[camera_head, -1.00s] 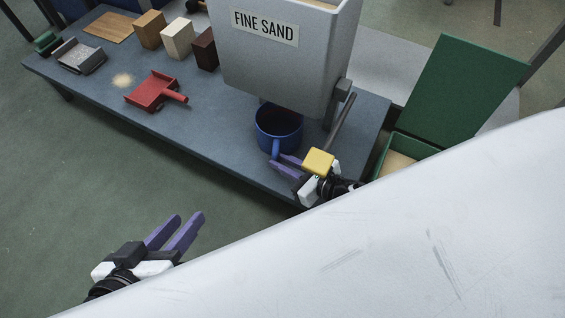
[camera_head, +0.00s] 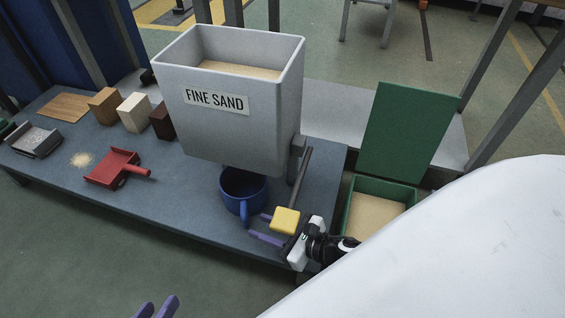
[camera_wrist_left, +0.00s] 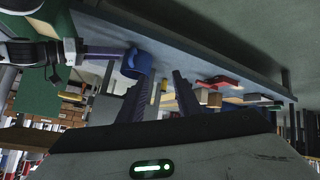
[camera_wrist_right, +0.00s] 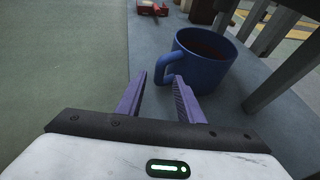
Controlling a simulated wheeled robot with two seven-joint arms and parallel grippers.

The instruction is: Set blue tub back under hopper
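The blue tub (camera_head: 235,200) stands upright on the low blue-grey table, its rear rim overlapped by the bottom of the grey FINE SAND hopper (camera_head: 235,135). I cannot tell whether it is centred under the outlet, which is hidden. Its handle points to the table's front edge. My right gripper (camera_head: 257,225) is open beside the handle. In the right wrist view the spread fingertips (camera_wrist_right: 161,74) are at the lower end of the tub's handle (camera_wrist_right: 164,66); contact is unclear. My left gripper (camera_head: 157,306) is open and empty, low in front of the table; its fingers show apart (camera_wrist_left: 158,80).
A lever with a yellow grip (camera_head: 286,220) hangs from the hopper right above my right gripper. A green open-lidded sand box (camera_head: 380,191) stands at right. A red scoop (camera_head: 110,168), several blocks and a grey tray (camera_head: 36,141) lie on the table's left.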

